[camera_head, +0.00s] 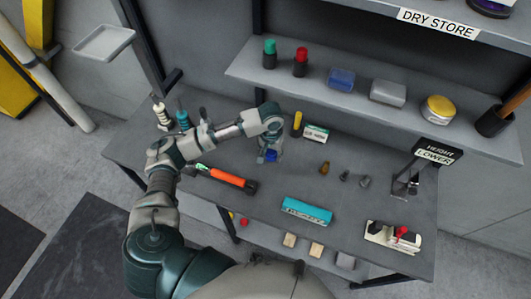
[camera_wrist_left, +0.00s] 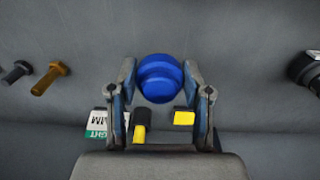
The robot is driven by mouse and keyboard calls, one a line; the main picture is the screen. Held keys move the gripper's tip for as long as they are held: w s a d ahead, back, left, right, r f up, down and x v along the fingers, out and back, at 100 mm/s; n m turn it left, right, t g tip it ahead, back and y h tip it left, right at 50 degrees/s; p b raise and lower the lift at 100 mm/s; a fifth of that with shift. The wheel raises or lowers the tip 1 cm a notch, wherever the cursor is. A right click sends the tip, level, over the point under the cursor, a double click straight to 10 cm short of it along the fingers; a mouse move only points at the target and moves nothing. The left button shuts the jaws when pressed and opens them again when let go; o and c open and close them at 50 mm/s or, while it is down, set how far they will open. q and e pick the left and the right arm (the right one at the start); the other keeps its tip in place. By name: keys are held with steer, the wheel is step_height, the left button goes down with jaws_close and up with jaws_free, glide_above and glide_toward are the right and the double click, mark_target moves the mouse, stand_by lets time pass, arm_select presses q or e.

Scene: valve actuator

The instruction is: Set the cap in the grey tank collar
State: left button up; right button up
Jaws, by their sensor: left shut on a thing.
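The round blue cap (camera_wrist_left: 160,78) sits between the two fingers of my left gripper (camera_wrist_left: 163,88) in the left wrist view. The fingers are shut on it, one on each side. In the head view my left gripper (camera_head: 270,152) points down over the middle of the workbench, and the blue cap (camera_head: 270,156) shows at its tips. I cannot tell the exact gap between cap and bench. I cannot make out the grey tank collar in either view. My right gripper is not in view.
A green-and-white box (camera_head: 316,133) and a yellow-and-dark item (camera_head: 297,122) stand behind the gripper. A brown bolt (camera_head: 324,168) and dark bolts lie right. An orange torch (camera_head: 230,178) lies left. A teal box (camera_head: 307,211) lies in front. A shelf (camera_head: 350,97) overhangs behind.

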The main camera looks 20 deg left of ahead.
arm_select(q)
steer(key=shift+d+r+p, duration=0.3)
steer(key=shift+d+p, duration=0.1)
steer(key=shift+p, duration=0.15)
glide_above(273, 170)
steer(key=f, duration=0.5)
steer(key=shift+d+f, duration=0.3)
steer(key=f, duration=0.1)
steer(key=a+f, duration=0.1)
steer(key=f, duration=0.2)
steer(key=shift+a+f, duration=0.1)
steer(key=shift+a, duration=0.2)
steer(key=shift+d, duration=0.3)
steer(key=o, duration=0.8)
steer(key=shift+d, duration=0.4)
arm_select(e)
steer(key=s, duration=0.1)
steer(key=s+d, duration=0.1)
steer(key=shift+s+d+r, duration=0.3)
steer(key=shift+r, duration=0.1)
